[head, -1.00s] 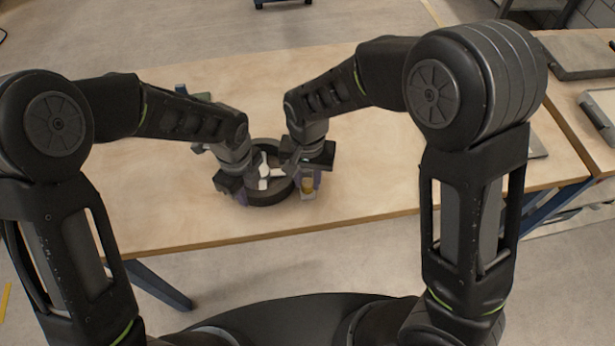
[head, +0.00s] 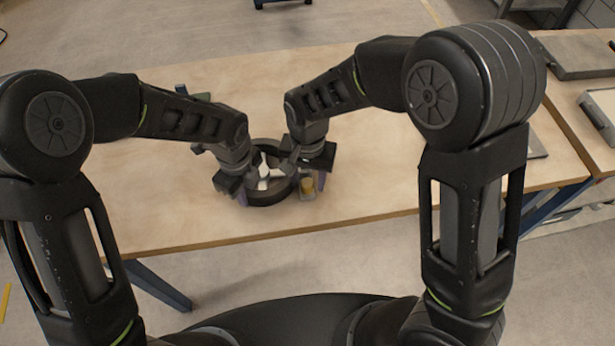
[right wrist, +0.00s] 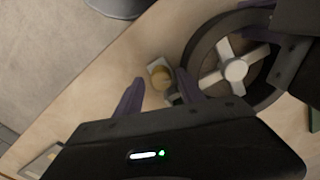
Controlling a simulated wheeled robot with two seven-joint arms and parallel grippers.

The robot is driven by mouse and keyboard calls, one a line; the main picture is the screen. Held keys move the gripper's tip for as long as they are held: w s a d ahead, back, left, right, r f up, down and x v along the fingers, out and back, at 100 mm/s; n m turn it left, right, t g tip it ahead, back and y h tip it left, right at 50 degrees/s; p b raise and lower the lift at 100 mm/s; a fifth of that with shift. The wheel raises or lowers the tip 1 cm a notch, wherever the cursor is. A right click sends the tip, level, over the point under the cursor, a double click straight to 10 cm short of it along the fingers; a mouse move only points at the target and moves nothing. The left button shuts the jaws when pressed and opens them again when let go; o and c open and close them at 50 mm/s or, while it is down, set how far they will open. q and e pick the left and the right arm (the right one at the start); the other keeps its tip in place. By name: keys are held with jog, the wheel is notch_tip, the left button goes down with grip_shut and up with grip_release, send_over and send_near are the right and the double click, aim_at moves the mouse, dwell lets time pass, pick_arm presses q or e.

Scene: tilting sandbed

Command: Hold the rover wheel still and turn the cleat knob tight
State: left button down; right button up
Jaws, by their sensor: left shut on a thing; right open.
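The rover wheel (head: 270,199) lies flat on the table, a dark ring with a white spoked hub; it also shows in the right wrist view (right wrist: 194,50). My left gripper (head: 238,200) is shut on the wheel's rim at its left side. The cleat knob (head: 307,184) is a small yellow knob on a pale block beside the wheel's right side; the right wrist view shows the knob (right wrist: 160,78) close up. My right gripper (head: 308,180) is open and empty. Its purple fingers (right wrist: 160,95) stand apart, with the knob ahead between them. I cannot tell any contact.
A grey slab (head: 575,55) lies at the back right. The table's front edge is near the wheel.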

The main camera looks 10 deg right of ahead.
aim_at(307, 182)
pick_arm(q)
jog(key=shift+d, duration=0.1)
pick_arm(e)
jog(key=n, duration=0.3)
jog(key=shift+a+n, duration=0.1)
jog(key=shift+n, duration=0.3)
jog(key=n, duration=0.5)
notch_tip(307, 182, up, 12)
pick_arm(q)
jog(key=c, duration=1.3)
grip_release()
